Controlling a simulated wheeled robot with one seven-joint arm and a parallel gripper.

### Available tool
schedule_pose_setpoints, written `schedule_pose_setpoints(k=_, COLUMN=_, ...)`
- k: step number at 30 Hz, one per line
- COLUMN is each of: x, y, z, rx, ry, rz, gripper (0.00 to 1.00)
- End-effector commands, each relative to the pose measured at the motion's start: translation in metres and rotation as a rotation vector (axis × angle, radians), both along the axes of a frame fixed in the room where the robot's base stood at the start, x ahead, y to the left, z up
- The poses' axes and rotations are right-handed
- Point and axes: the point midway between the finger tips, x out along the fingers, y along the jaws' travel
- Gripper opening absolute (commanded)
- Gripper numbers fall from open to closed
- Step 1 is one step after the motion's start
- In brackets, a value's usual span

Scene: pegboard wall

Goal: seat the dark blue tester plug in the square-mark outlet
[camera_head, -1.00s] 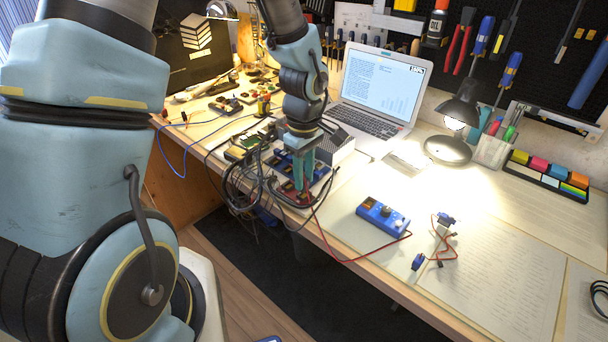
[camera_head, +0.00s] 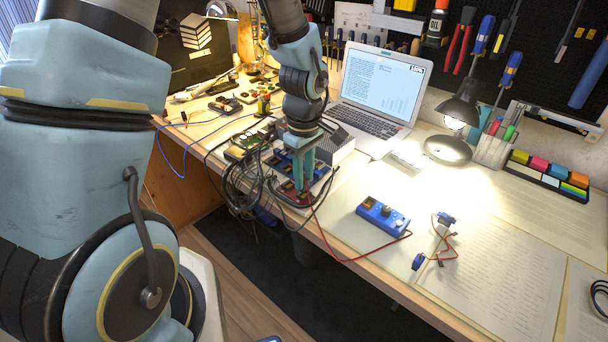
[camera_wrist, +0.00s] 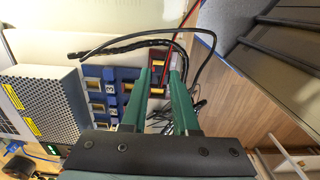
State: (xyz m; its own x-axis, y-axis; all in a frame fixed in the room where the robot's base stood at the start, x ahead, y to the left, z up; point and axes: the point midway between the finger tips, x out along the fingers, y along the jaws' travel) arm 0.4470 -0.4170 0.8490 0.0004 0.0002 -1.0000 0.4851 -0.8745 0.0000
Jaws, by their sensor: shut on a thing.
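My gripper (camera_head: 304,186) points down at the near edge of the bench, over a blue outlet panel (camera_wrist: 88,72). Its green fingers also show in the wrist view (camera_wrist: 162,76), shut on the dark blue tester plug, which is mostly hidden between them. A red lead runs from the fingertips to the blue tester (camera_head: 376,212) on the right. The panel has several dark sockets with pale frames and a red end section near the fingertips.
A perforated metal box (camera_wrist: 45,108) stands close beside the panel. Black cables (camera_head: 243,180) loop over the bench edge and around the fingers. A laptop (camera_head: 375,95) and desk lamp (camera_head: 458,112) stand behind. Papers and small blue parts lie to the right.

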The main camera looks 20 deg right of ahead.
Motion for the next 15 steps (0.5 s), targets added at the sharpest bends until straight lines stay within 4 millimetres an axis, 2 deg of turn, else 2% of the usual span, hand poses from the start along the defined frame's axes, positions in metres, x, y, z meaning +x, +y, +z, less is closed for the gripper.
schedule_pose_setpoints(k=15, x=-0.0001, y=0.0, z=-0.0082, rx=0.0, ry=0.0, rz=0.0, gripper=0.0)
